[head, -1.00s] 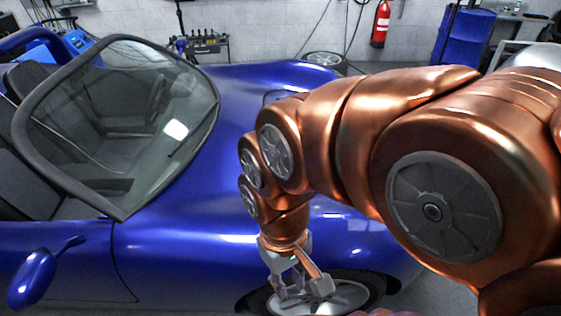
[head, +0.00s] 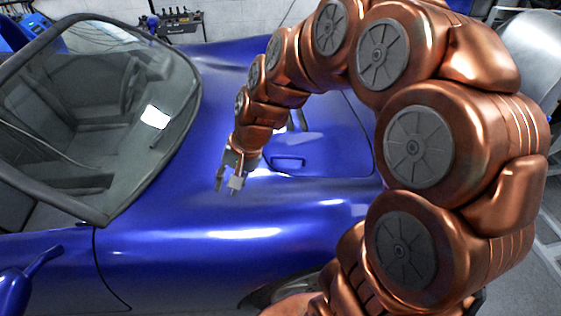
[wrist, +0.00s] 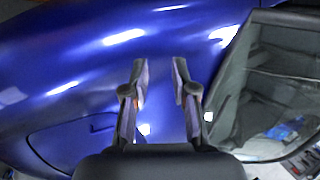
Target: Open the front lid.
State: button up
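The front lid (head: 335,155) is a blue panel with a dark seam, set into the top of the blue car's front. It looks closed. A small handle (head: 288,163) sits near its edge on the windshield side. In the wrist view the lid (wrist: 65,150) is at lower left, with the handle (wrist: 101,127) near its edge. My gripper (head: 228,186) is open and empty above the blue bodywork, between the windshield and the handle. In the wrist view my gripper (wrist: 159,75) has its fingers apart with only blue bodywork between them. My arm hides part of the lid.
The windshield (head: 110,110) rises left of my gripper and also shows at right in the wrist view (wrist: 280,85). A side mirror (head: 20,285) sticks out at lower left. A tool rack (head: 172,22) stands behind the car. The near fender is clear.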

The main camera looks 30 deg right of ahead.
jog(key=w+d+f+m+t+b, duration=0.2)
jog(key=w+d+f+m, duration=0.3)
jog(key=w, duration=0.5)
jog(key=m+t+h+b, duration=0.3)
jog(key=m+t+b, duration=0.15)
jog(key=m, duration=0.65)
send_near(281, 156)
jog(key=x, duration=0.3)
jog(key=shift+g, duration=0.35)
jog(key=shift+x, duration=3.9)
jog(key=shift+w+r, duration=0.1)
jog(key=shift+c, duration=0.4)
grip_shut()
